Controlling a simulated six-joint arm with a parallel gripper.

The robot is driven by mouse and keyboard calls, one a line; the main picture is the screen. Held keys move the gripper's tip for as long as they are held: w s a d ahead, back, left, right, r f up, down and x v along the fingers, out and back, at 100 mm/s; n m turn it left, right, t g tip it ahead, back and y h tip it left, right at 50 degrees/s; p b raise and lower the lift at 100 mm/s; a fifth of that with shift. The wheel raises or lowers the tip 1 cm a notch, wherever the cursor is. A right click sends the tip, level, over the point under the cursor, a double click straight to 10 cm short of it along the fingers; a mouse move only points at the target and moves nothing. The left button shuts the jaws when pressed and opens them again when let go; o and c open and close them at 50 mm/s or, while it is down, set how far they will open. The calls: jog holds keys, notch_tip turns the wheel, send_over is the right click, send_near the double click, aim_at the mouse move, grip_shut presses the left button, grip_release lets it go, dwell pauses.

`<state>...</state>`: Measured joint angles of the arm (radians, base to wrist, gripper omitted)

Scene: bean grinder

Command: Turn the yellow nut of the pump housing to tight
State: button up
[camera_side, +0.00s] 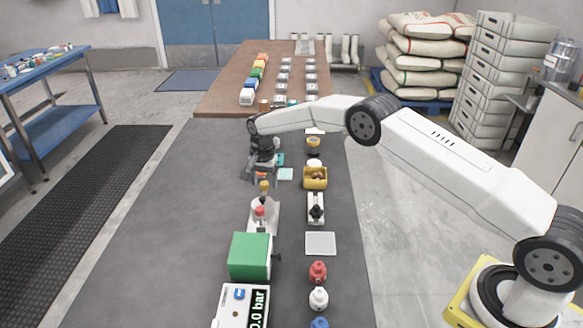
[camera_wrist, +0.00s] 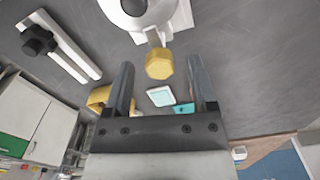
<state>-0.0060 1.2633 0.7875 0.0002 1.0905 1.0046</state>
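The pump housing (camera_side: 263,216) is a white rounded body on the dark table in the side view. It also shows at the top of the wrist view (camera_wrist: 140,14), cut off by the edge. The yellow nut (camera_wrist: 158,64) is a faceted piece on the housing's near side in the wrist view. It shows small in the side view (camera_side: 264,186), on the side towards my gripper (camera_side: 262,174). In the wrist view my gripper (camera_wrist: 161,62) is open, with the nut appearing between its two fingertips. No contact with the nut is visible; the depth gap is unclear.
A green box (camera_side: 250,256) and a white gauge box (camera_side: 231,309) stand nearer the side camera. A yellow bin (camera_side: 316,184), a white slotted fixture (camera_side: 316,212) and a pale tray (camera_side: 320,243) line the right. The table's left part is clear.

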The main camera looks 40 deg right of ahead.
aim_at(264, 183)
dwell(0.3)
jog(key=shift+r, duration=3.9)
jog(key=shift+s+r, duration=0.1)
jog(key=shift+s+r+n, duration=0.3)
jog(key=shift+s+r, duration=0.05)
jog(key=shift+s, duration=0.05)
jog(key=s+r+n+t, duration=0.2)
jog(key=s+n, duration=0.8)
jog(key=s, duration=2.3)
jog(key=shift+s+d+r+n+t, duration=0.2)
jog(key=shift+s+r+n+t, duration=0.1)
jog(key=shift+s+r+n, duration=0.1)
